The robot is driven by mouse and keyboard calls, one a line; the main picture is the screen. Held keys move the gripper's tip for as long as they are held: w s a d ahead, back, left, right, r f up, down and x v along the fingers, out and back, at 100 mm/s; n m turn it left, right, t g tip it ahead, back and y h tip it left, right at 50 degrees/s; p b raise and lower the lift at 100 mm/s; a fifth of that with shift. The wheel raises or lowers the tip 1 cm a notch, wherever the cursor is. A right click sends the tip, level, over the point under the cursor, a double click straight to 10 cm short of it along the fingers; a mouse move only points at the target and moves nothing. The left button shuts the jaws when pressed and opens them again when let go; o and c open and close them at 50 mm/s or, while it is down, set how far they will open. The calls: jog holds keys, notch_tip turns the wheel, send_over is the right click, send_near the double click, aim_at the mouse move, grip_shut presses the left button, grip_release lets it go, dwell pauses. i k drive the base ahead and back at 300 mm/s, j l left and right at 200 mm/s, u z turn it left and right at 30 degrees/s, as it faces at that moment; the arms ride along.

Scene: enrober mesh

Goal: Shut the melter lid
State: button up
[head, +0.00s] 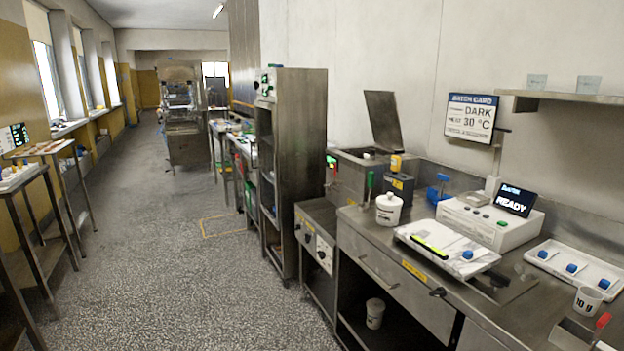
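The melter (348,178) is a steel box standing at the far end of the right-hand counter, against the wall. Its lid (384,121) is a dark grey metal panel that stands raised, close to upright and tilted slightly back. The open top shows a little pale content inside; most of the inside is hidden from this angle. My gripper is not in the head view, so its place relative to the lid cannot be seen.
A tall steel rack (300,165) stands just beyond the melter. A white tub (388,210) and a dark box with a yellow top (398,187) are close to the melter on the counter (375,240). The grey speckled floor (180,270) is clear along the aisle.

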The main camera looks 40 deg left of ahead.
aim_at(382, 108)
jog(key=i+l+u, duration=0.1)
jog(key=u, duration=1)
jog(key=i+j+z, duration=0.1)
jog(key=i+j, duration=0.5)
jog(key=i+j+z, duration=0.15)
jog(key=j, duration=0.3)
jog(key=i+j+z, duration=0.1)
jog(key=i+j, duration=0.55)
jog(key=j, duration=0.15)
jog(key=i+j+z, duration=0.15)
jog(key=j, duration=0.25)
jog(key=i, duration=0.1)
